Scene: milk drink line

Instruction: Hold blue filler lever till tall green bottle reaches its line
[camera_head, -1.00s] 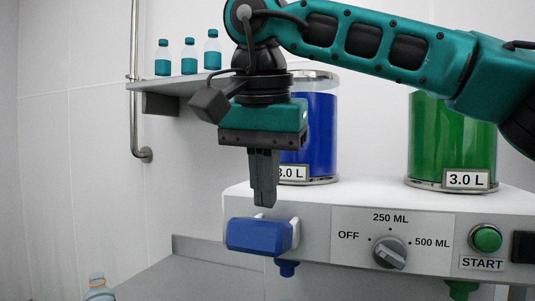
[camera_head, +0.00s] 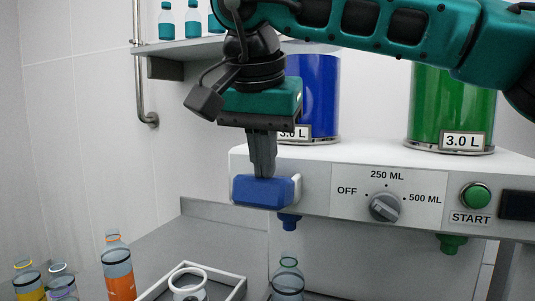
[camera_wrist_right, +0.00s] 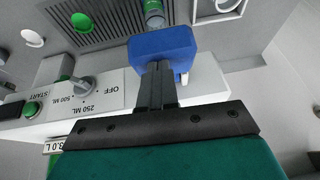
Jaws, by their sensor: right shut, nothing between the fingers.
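The blue filler lever (camera_head: 263,192) sits on the front left of the white filling machine; it also shows in the wrist view (camera_wrist_right: 162,44). My right gripper (camera_head: 263,176) is shut and empty, pointing down with its fingertips at the lever's top edge. In the wrist view the fingertips (camera_wrist_right: 157,66) meet the lever; firm contact is hard to tell. A clear bottle with a greenish neck ring (camera_head: 288,278) stands below the blue nozzle (camera_head: 289,222); its lower part is cut off. My left gripper is out of view.
The dial (camera_head: 384,207) and green START button (camera_head: 476,196) are right of the lever. Blue (camera_head: 318,95) and green (camera_head: 452,105) tanks stand on top. An orange bottle (camera_head: 119,273), other bottles and a grey tray (camera_head: 222,273) are at lower left.

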